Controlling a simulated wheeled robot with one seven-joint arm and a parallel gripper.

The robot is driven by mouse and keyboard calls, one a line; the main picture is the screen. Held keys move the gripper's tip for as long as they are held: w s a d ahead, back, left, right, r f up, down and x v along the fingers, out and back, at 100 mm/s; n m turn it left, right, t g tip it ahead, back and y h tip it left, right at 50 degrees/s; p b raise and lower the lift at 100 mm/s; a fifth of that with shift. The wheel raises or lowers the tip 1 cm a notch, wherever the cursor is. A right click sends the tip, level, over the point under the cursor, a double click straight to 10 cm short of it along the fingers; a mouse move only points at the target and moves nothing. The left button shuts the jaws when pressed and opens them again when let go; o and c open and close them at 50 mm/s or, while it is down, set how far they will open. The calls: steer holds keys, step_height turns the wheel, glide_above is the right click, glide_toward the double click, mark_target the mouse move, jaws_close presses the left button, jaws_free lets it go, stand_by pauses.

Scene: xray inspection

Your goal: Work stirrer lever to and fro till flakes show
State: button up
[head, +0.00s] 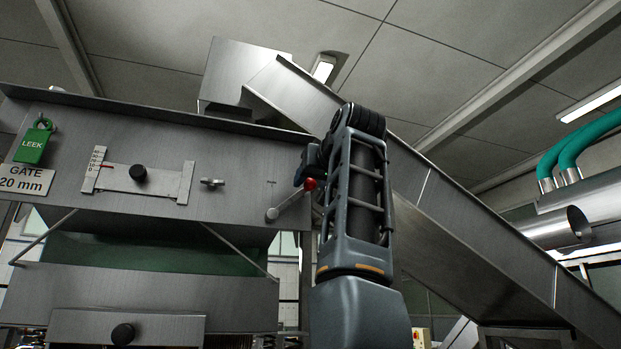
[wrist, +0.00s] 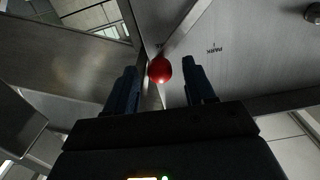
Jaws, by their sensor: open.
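The stirrer lever is a thin metal rod with a red ball knob (head: 310,184), coming from a round pivot (head: 272,214) on the front of the steel hopper (head: 235,190). The rod slants up and right from the pivot. In the wrist view the red knob (wrist: 160,70) sits between the tips of my gripper's two dark fingers. My gripper (wrist: 161,85) is open, with a gap on both sides of the knob. In the head view my arm hides most of the gripper (head: 306,170). No flakes are visible in either view.
A green padlock tag reading LEEK (head: 32,145) hangs above the GATE 20 mm label (head: 24,180). A gate scale with a black knob (head: 138,173) and a wing nut (head: 212,182) sit left of the lever. An inclined steel chute (head: 450,210) runs behind my arm. PARK (wrist: 205,50) is marked beside the lever.

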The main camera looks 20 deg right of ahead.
steer(key=shift+w, duration=0.9)
steer(key=shift+c, duration=0.3)
jaws_close()
